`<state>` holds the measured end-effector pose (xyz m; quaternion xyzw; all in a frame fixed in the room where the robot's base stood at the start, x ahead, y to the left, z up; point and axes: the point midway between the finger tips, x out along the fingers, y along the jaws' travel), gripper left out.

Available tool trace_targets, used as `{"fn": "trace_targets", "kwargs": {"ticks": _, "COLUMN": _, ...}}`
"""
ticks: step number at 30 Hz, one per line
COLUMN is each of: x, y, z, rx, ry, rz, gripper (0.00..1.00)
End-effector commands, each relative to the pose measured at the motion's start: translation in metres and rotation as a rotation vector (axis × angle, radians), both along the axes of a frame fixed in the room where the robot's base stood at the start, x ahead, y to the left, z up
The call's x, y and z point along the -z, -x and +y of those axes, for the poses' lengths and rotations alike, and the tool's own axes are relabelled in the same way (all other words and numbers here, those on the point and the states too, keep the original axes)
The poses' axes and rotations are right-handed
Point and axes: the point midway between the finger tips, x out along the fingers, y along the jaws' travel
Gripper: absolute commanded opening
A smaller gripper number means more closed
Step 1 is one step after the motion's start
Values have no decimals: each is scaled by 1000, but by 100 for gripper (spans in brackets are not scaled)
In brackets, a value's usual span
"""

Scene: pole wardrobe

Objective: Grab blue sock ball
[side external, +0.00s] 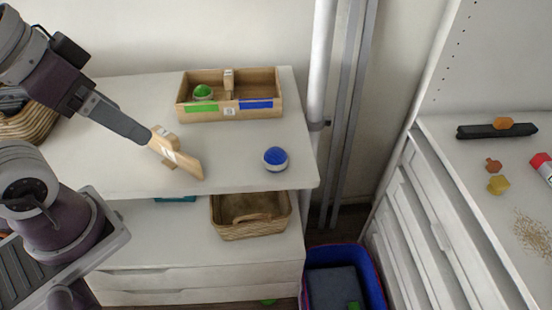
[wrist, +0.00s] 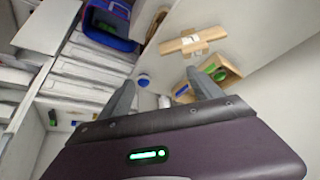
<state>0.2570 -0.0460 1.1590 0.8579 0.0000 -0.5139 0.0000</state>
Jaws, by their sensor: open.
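The blue sock ball (side external: 275,158), blue on top with a pale lower part, rests on the white shelf top near its right front edge. It also shows small in the wrist view (wrist: 143,80), between my fingers and beyond them, nearer the left one. My gripper (side external: 145,134) is open and above the shelf, left of the ball and clear of it. Its two spread fingers show in the wrist view (wrist: 160,80), with nothing seen between their tips.
A wooden cross-shaped piece (side external: 176,154) is by my fingertips; contact is unclear. A wooden tray (side external: 230,116) with a divider, green and blue strips and a green ball (side external: 202,92) stands behind. A pole (side external: 322,60) rises at right. Below are a basket (side external: 250,228) and blue bin (side external: 372,270).

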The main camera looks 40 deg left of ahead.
Motion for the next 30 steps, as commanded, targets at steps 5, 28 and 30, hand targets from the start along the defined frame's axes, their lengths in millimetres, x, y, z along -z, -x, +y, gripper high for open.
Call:
{"fn": "trace_targets", "kwargs": {"ticks": 5, "x": -6, "y": -27, "z": 17, "rx": -14, "ry": -63, "rz": -45, "gripper": 74}}
{"fn": "trace_targets", "kwargs": {"ticks": 28, "x": 161, "y": -214, "z": -23, "rx": 1330, "ry": 401, "rz": -482, "gripper": 74}}
{"fn": "trace_targets", "kwargs": {"ticks": 30, "x": 165, "y": -214, "z": -31, "rx": 1337, "ry": 406, "rz": -481, "gripper": 74}}
